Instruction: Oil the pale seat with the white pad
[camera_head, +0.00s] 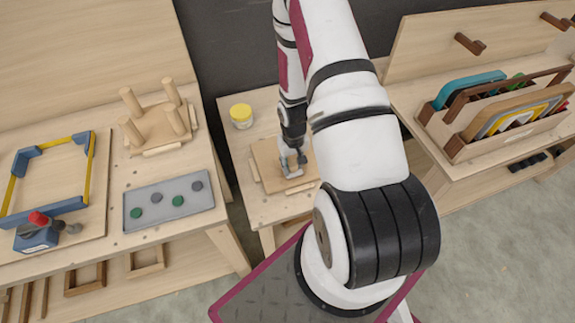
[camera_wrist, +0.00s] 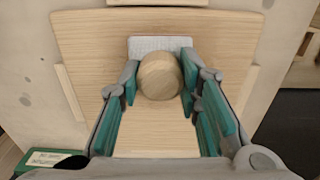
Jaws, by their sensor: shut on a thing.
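The pale wooden seat (camera_head: 269,163) lies flat on a small bench in the middle of the head view. It fills much of the wrist view (camera_wrist: 85,60). My gripper (camera_head: 293,172) is over the seat, shut on the round wooden knob (camera_wrist: 160,78) of the white pad. The white pad (camera_wrist: 146,45) shows beyond the knob, low over the seat or on it; I cannot tell if it touches. My two fingers (camera_wrist: 159,85) stand at either side of the knob. My arm hides the right part of the seat in the head view.
A yellow-lidded jar (camera_head: 241,116) stands at the bench's back left. A stool form with upright legs (camera_head: 157,125) and a grey tray with round pieces (camera_head: 168,202) are on the left table. A wooden rack of panels (camera_head: 500,110) stands right. Light strips (camera_wrist: 70,92) flank the seat.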

